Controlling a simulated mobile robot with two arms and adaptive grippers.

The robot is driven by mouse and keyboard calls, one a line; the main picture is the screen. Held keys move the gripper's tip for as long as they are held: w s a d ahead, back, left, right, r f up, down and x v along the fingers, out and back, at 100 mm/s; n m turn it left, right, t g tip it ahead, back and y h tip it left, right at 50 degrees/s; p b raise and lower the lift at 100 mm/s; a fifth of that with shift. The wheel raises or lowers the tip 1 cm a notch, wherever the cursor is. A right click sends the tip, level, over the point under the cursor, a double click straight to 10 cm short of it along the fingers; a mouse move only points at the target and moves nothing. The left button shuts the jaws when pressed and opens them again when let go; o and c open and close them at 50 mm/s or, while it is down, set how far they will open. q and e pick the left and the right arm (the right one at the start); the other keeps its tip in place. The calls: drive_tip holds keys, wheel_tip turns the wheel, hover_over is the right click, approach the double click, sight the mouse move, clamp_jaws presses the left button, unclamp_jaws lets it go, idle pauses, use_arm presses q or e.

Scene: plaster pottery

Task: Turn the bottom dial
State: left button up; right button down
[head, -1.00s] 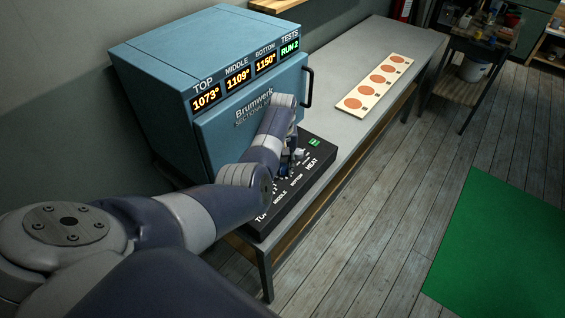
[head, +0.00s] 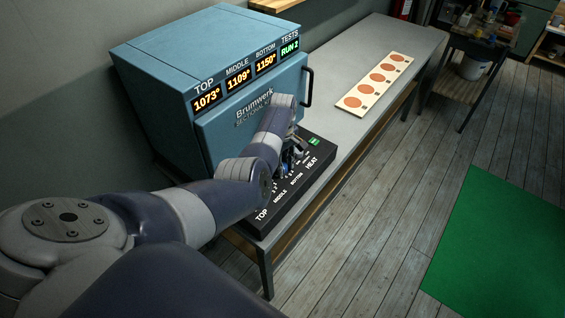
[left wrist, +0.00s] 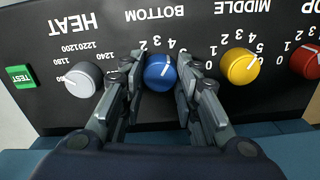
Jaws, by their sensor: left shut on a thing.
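The bottom dial is a blue knob (left wrist: 159,73) under the upside-down word BOTTOM in the left wrist view. Its white pointer line slants up and right, seemingly toward the 4. My left gripper (left wrist: 160,82) has one finger on each side of the knob and is shut on it. In the head view my left gripper (head: 291,160) is over the black control panel (head: 312,183) in front of the kiln, and my wrist and fingers hide most of the dials. My right gripper is out of view.
A yellow knob (left wrist: 240,67) and a red knob (left wrist: 306,62) are right of the blue one; a grey heat knob (left wrist: 83,80) and green TEST button (left wrist: 20,77) are left. The blue kiln (head: 190,60) reads 1073, 1109, 1150. A disc board (head: 375,82) lies beyond.

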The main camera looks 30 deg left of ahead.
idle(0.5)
use_arm(q)
drive_tip(key=o, duration=1.1)
wheel_tip(320, 180, up, 12)
